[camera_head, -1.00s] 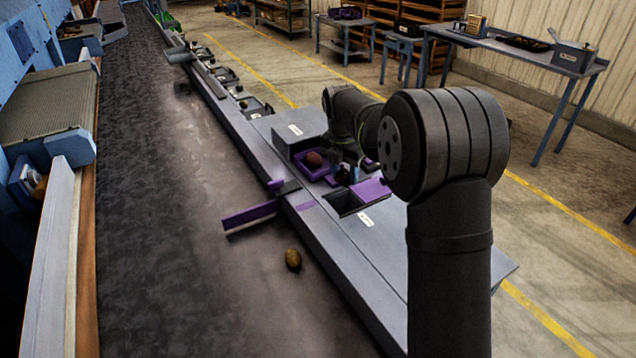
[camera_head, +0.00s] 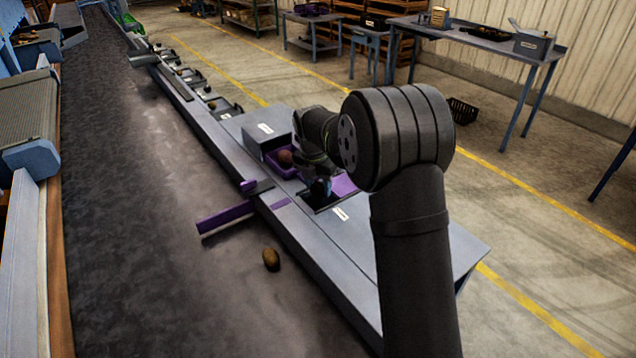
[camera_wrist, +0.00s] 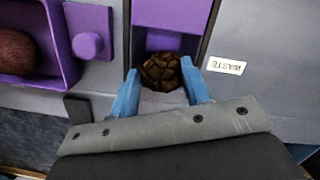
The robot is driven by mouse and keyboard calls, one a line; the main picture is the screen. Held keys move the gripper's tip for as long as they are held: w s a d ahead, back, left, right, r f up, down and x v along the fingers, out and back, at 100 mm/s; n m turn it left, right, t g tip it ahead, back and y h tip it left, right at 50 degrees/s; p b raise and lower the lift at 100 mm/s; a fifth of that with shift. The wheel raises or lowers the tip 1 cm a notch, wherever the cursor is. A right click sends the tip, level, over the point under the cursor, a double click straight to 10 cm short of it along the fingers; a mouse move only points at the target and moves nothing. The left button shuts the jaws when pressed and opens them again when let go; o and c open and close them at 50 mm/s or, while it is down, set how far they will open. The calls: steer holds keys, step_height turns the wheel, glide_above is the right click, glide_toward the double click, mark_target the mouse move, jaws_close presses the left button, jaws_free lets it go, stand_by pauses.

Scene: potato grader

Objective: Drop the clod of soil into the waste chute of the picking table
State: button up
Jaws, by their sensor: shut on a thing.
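The brown, cracked clod of soil (camera_wrist: 162,73) is between the blue fingers of my gripper (camera_wrist: 158,80) in the wrist view, gripped from both sides. It hangs over the mouth of the waste chute (camera_wrist: 162,42), which has purple inside, next to a white WASTE label (camera_wrist: 226,65). In the head view my gripper (camera_head: 320,188) is small and at the dark chute opening (camera_head: 327,201), beside the purple flap (camera_head: 344,184). The clod cannot be made out there. How far the clod is above or inside the opening is hard to tell.
A purple tray (camera_head: 267,160) with a reddish-brown potato (camera_head: 285,157) lies left of the chute. Another potato (camera_head: 271,259) lies on the dark belt by a purple bar (camera_head: 225,216). A grey box (camera_head: 266,136) stands behind the tray. The table's near end is clear.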

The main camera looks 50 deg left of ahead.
steer(key=o, duration=1.4)
steer(key=shift+r, duration=0.1)
steer(key=shift+r, duration=3.45)
step_height(320, 180, down, 7)
steer(key=shift+f, duration=0.1)
steer(key=shift+r, duration=0.85)
steer(key=shift+f, duration=0.1)
